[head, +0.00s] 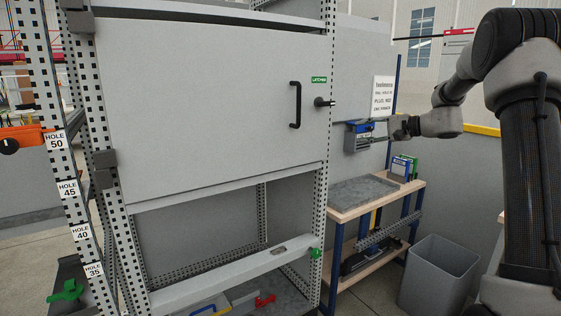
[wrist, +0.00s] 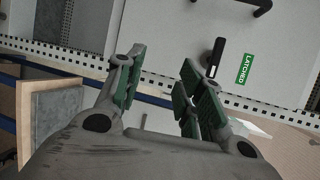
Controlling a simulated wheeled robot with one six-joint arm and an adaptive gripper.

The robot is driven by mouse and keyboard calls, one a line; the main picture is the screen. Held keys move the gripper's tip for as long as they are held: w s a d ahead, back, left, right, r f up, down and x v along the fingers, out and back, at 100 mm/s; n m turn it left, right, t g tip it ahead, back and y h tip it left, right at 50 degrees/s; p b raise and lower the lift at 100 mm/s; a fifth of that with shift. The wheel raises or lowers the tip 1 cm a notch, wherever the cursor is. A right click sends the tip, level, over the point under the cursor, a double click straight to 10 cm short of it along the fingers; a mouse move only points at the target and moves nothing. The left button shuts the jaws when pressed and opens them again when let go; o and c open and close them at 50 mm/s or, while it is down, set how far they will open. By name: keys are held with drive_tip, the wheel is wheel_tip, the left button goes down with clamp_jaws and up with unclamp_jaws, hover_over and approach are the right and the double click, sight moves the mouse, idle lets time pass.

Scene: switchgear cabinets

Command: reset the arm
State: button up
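My arm (head: 520,110) rises at the right of the head view and bends over to the left. My gripper (head: 398,128) is at its end, in front of the wall and to the right of the cabinet door. In the wrist view my gripper (wrist: 157,88) has its two green-padded fingers apart, with nothing between them. The grey cabinet door (head: 210,95) is closed, with a black bar handle (head: 295,105) and a small dark latch knob (head: 322,102). The latch (wrist: 215,55) and the green "LATCHED" label (wrist: 245,69) also show in the wrist view, beyond the fingers and apart from them.
A wooden-topped bench (head: 375,194) with binders (head: 403,167) stands below my gripper. A grey bin (head: 438,275) is on the floor to its right. A blue and grey box (head: 358,136) is on the wall just left of my gripper. Perforated posts (head: 325,150) frame the cabinet.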

drive_tip(key=s+d+f+n+g+h, duration=0.1)
drive_tip(key=s+f+g+h, duration=0.3)
drive_tip(key=s, duration=0.8)
drive_tip(key=s+d+f+n+g+h, duration=0.1)
drive_tip(key=s+f+g+h, duration=0.1)
drive_tip(key=s+f, duration=0.65)
drive_tip(key=s+d+r+n+h, duration=0.1)
drive_tip(key=s+r+n+h, duration=0.2)
drive_tip(key=s, duration=1)
drive_tip(key=s+r+n+t+h, duration=0.1)
drive_tip(key=s+r+n+h, duration=0.2)
drive_tip(key=s, duration=0.9)
drive_tip(key=shift+s+d+r+n, duration=0.2)
drive_tip(key=shift+s+d+n, duration=0.15)
drive_tip(key=shift+n, duration=0.05)
